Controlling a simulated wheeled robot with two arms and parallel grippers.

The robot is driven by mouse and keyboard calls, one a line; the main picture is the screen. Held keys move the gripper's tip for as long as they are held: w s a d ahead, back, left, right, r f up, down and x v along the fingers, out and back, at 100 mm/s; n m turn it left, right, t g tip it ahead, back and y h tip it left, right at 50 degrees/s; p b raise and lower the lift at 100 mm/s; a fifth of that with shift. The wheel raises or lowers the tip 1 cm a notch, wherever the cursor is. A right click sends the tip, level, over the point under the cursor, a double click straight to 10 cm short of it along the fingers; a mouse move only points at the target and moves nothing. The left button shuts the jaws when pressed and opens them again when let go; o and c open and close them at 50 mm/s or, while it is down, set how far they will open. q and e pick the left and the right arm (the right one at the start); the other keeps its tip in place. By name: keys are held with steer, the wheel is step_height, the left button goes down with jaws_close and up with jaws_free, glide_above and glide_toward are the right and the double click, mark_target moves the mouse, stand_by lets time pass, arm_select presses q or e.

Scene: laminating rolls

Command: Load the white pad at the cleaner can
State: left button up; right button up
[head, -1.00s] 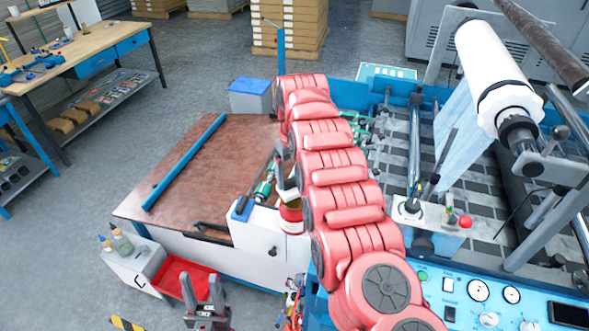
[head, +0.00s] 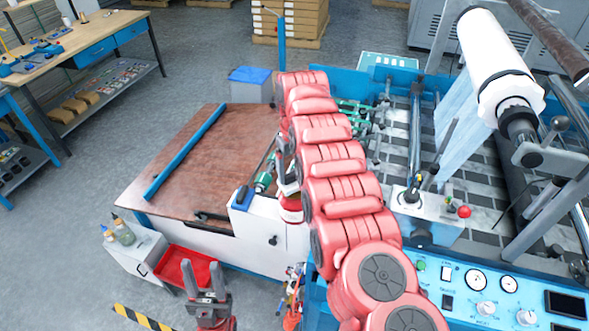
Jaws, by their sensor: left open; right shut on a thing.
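A red cleaner can (head: 291,208) with a pale label stands at the right end of the white cabinet, beside the brown table. My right arm reaches over from the lower right. Its gripper (head: 284,168) points down just above the can, partly hidden by the arm. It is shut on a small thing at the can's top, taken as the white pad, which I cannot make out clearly. Whether the pad touches the can cannot be told. My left gripper (head: 206,280) is open and empty at the bottom, in front of the red tray.
The red tray (head: 172,272) and a small white cabinet with bottles (head: 124,232) are at lower left. The brown table (head: 180,170) carries a blue bar (head: 185,157). The laminating machine with its white roll (head: 492,60) fills the right. A blue-lidded bin (head: 250,85) stands behind.

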mark_target(294, 173)
steer(key=shift+f+b, duration=0.35)
steer(key=shift+f, duration=0.15)
steer(key=shift+s+f+b, duration=0.1)
steer(key=shift+b, duration=0.45)
stand_by(2.2)
steer(key=shift+r, duration=1.25)
step_height(294, 173, up, 2)
steer(key=shift+r+p, duration=0.25)
steer(key=shift+p, duration=0.2)
steer(key=shift+r+p, duration=0.75)
steer(key=shift+r, duration=0.4)
steer(key=shift+f, duration=0.1)
